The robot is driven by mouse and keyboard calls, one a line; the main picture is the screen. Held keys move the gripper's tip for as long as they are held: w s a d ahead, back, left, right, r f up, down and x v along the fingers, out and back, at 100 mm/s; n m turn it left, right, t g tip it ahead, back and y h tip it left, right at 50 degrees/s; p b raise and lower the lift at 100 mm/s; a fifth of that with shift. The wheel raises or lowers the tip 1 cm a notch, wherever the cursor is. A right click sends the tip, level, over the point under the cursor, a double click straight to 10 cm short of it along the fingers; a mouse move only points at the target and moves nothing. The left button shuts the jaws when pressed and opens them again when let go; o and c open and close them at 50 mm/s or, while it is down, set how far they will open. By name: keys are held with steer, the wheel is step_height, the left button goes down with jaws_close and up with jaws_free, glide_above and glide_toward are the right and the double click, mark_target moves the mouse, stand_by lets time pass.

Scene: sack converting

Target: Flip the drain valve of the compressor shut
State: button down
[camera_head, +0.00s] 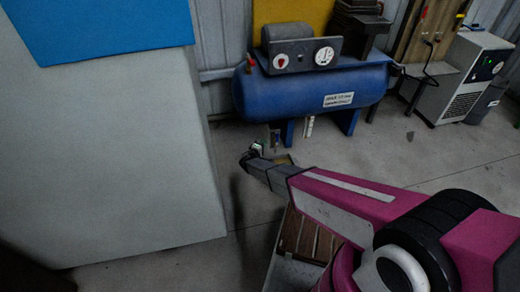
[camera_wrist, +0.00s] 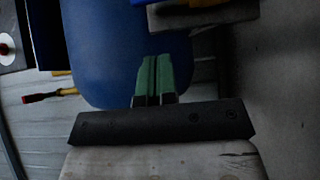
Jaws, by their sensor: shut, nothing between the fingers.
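The compressor (camera_head: 300,95) is a blue horizontal tank on legs, with a grey gauge panel on top. In the wrist view its blue tank (camera_wrist: 115,60) fills the upper middle, seen turned on its side. I cannot clearly pick out the drain valve; the area below the tank is dark and partly behind my gripper. My gripper (camera_head: 250,153) is low, in front of and below the tank's left end. In the wrist view my gripper's green fingers (camera_wrist: 153,62) are together, empty, against the blue of the tank. I cannot tell whether they touch anything.
A red-tipped yellow fitting (camera_wrist: 50,96) sticks out from the tank's upper side. A grey block (camera_wrist: 200,14) with yellow beside it lies near the tank's underside. A large pale panel (camera_head: 110,160) stands on the left. Wooden slats (camera_head: 306,236) lie below my arm. Floor right is open.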

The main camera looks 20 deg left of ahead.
mark_target(277, 138)
steer(key=shift+w+d, duration=1)
steer(key=shift+w, duration=0.2)
steer(key=shift+w+d, duration=1)
steer(key=shift+w, duration=0.15)
